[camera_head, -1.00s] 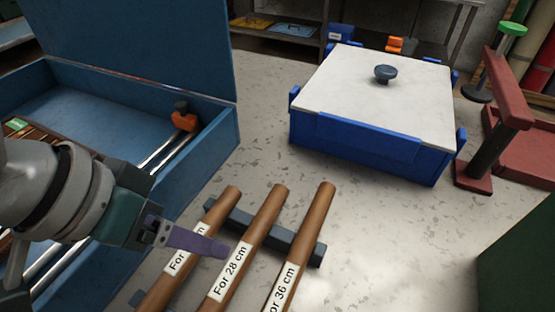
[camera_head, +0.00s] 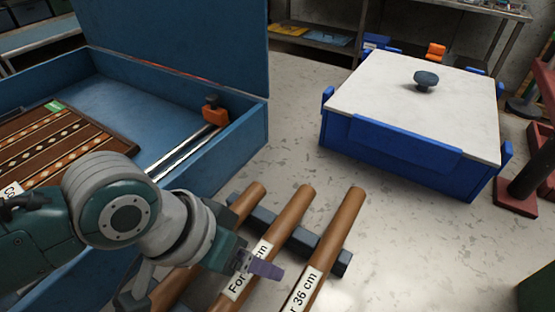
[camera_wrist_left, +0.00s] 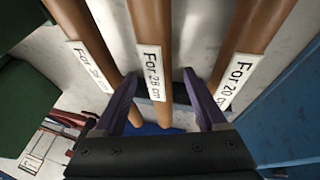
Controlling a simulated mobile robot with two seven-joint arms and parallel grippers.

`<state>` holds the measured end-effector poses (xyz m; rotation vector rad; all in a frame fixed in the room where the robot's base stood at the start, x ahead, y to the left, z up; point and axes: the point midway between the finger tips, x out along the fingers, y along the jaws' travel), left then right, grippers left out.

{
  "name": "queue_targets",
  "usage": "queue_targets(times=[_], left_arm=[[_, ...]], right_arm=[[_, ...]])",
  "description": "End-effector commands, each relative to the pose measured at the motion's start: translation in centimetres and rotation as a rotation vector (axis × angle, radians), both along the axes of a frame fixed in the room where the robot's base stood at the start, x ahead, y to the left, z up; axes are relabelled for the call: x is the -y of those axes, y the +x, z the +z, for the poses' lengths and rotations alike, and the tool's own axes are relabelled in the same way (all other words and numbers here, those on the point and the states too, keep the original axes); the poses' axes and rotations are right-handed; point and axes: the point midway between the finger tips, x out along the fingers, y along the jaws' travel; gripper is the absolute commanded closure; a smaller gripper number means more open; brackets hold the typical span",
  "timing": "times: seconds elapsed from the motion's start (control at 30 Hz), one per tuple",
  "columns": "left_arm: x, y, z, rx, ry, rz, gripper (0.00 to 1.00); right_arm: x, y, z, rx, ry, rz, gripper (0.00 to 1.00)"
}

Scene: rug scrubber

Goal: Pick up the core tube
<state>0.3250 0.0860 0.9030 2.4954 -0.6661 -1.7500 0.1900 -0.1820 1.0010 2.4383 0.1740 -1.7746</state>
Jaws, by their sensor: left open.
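Three brown core tubes lie side by side across a dark rack bar. The middle tube (camera_head: 287,221), labelled "For 28 cm", also shows in the left wrist view (camera_wrist_left: 150,22). The right tube (camera_head: 340,226) reads "36 cm"; the left tube (camera_head: 248,199) is partly hidden by my arm. In the left wrist view, the 36 cm tube (camera_wrist_left: 75,20) is at left and the 20 cm tube (camera_wrist_left: 248,28) at right. My left gripper (camera_head: 265,269) is open, its purple fingers (camera_wrist_left: 160,76) on either side of the middle tube in that view. Contact cannot be told.
A blue open box (camera_head: 215,160) at left holds a patterned rug (camera_head: 60,145) and a metal rail with an orange part (camera_head: 214,110). A blue bin (camera_head: 390,160) with a white lid (camera_head: 400,105) stands at back right. Speckled floor between them is clear.

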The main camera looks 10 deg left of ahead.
Motion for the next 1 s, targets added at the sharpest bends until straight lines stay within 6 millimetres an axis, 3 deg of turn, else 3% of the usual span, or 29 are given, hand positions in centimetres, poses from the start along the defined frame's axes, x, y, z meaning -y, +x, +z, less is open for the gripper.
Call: queue_targets(times=[0.07, 0.73, 1.0], left_arm=[[0.01, -0.01, 0.04, 0.0, 0.0, 0.0, 0.26], [-0.02, -0.03, 0.06, -0.001, 0.0, 0.0, 1.0], [-0.01, -0.03, 0.08, 0.0, 0.0, 0.0, 1.0]], right_arm=[[0.03, 0.01, 0.02, 0.0, -0.001, 0.0, 0.0], [0.23, 0.01, 0.01, 0.0, -0.009, 0.004, 0.0], [0.21, 0.0, 0.02, 0.0, -0.008, 0.004, 0.0]])
